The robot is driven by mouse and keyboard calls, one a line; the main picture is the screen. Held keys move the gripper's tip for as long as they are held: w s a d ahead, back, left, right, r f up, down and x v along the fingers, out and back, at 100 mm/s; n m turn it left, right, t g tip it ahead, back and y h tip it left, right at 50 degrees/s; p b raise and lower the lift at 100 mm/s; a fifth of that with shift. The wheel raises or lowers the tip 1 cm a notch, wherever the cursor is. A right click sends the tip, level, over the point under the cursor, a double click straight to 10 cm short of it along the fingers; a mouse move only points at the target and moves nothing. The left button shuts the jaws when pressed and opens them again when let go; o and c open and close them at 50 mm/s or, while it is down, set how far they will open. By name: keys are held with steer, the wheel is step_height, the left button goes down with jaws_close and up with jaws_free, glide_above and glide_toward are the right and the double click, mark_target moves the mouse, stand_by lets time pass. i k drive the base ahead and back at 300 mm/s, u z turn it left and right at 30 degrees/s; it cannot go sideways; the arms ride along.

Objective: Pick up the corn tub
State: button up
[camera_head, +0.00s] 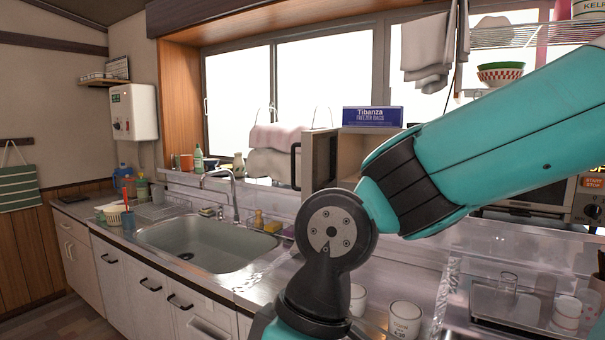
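I cannot make out a tub marked as corn in the head view. My teal arm crosses the right half and hides part of the counter and the shelves. My gripper is out of view.
A sink (208,244) is set in the counter at left. An open cabinet (345,158) carries a blue box (373,116).

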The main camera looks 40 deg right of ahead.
mark_target(405, 316)
steer(key=u, duration=0.9)
steer(key=k, duration=1.15)
steer(key=u, duration=0.8)
steer(key=i, duration=0.9)
steer(key=z, duration=0.7)
steer(key=i, duration=1.5)
steer(key=z, duration=1.75)
steer(key=i, duration=0.85)
steer(key=z, duration=2.4)
steer(key=k, duration=0.5)
steer(key=z, duration=0.05)
